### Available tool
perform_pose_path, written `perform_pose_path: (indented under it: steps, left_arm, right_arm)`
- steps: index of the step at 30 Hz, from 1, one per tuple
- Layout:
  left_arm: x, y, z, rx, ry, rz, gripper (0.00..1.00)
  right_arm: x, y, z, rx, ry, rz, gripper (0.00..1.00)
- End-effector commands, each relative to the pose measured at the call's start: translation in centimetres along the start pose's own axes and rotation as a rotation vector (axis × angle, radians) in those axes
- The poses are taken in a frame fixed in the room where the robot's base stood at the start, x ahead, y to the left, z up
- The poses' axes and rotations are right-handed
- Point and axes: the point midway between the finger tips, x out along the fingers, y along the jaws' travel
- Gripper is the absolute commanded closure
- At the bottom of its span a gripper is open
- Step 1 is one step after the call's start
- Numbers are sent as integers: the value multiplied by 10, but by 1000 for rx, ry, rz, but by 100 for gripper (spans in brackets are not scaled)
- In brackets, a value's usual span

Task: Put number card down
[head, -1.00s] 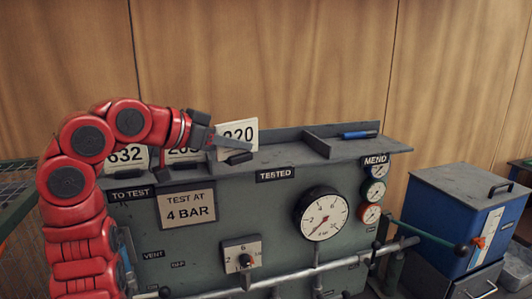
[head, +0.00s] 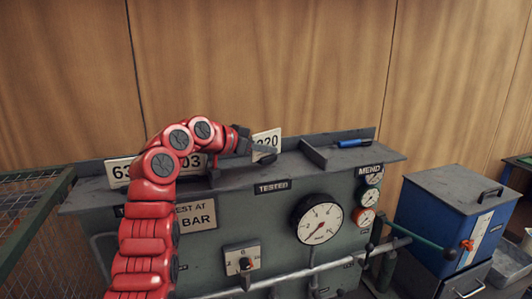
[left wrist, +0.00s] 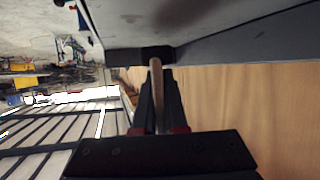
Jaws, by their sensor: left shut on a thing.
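My left gripper (head: 262,154) is shut on a white number card (head: 267,140), whose visible digits end in 20. The card is upright and slightly tilted, over the grey top shelf behind the TESTED label (head: 271,187). I cannot tell whether its lower edge touches the shelf. In the left wrist view the card (left wrist: 156,85) shows edge-on between the dark fingers (left wrist: 160,95), close to a dark block (left wrist: 140,55). My right gripper is not in view.
Two other number cards (head: 118,171) and (head: 192,162) stand on the shelf's left part, partly behind my arm. A raised divider (head: 313,154) and a blue marker (head: 353,143) are to the right. The shelf (head: 290,163) is clear between card and divider.

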Motion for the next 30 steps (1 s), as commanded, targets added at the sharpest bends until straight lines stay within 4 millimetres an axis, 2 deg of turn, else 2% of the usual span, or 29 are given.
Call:
perform_pose_path:
  steps: [1,5,17,18,22,30]
  left_arm:
    - [1,0,2,0,0,0,100]
    - [6,0,16,-1,0,0,100]
    - [10,0,25,0,1,0,100]
    - [9,0,24,0,1,0,85]
    - [9,0,23,0,1,0,62]
    - [9,0,23,0,1,0,61]
  right_arm:
    - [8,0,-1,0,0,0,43]
    - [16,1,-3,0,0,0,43]
    - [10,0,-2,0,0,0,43]
    - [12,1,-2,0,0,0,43]
    - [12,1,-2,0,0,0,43]
    - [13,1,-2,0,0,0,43]
